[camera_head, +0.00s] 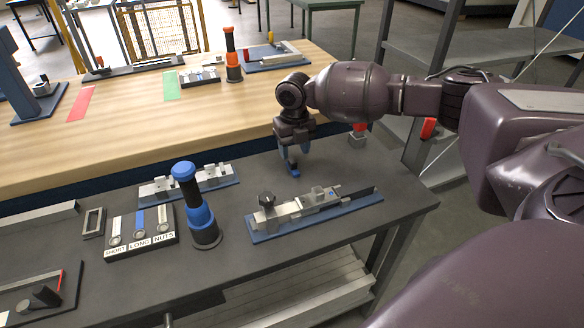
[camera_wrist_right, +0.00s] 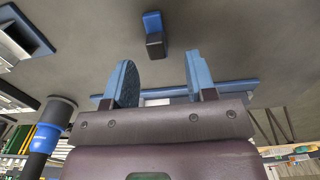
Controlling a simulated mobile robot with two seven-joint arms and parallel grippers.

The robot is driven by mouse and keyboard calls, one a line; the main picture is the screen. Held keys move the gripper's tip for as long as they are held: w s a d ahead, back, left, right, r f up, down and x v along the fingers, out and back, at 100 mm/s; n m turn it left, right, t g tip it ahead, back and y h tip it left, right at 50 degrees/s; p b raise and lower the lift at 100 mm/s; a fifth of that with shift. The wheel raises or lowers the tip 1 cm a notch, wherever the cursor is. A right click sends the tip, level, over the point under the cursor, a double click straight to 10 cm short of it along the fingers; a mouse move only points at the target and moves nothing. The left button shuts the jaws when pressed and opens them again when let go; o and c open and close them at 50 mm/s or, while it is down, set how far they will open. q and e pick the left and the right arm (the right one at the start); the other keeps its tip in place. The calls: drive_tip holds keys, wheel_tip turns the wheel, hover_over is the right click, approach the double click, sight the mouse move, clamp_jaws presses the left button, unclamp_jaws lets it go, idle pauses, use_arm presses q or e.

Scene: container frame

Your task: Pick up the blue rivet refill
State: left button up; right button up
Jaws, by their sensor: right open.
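A small blue and dark piece, which looks like the blue rivet refill (camera_head: 294,172), lies on the dark grey table below my right gripper (camera_head: 292,158). In the right wrist view the refill (camera_wrist_right: 153,22) shows blue at one end and dark at the other, beyond the fingertips and clear of them. My right gripper (camera_wrist_right: 160,64) is open with nothing between its blue fingers. In the head view the fingers partly cover the refill, and the height gap is hard to judge. My left gripper is not in view.
A blue-based fixture (camera_head: 316,214) stands in front of the gripper. A blue-topped dark tool (camera_head: 200,212) stands upright to the left, beside a tray labelled SHORT, LONG, NUTS (camera_head: 140,241). A red-topped grey piece (camera_head: 357,138) sits to the right. A wooden table (camera_head: 130,130) lies behind.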

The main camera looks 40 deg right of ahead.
sight(293, 161)
drive_tip(key=shift+a+f, duration=0.2)
drive_tip(key=shift+f, duration=2.45)
drive_tip(key=shift+c, duration=0.3)
clamp_jaws()
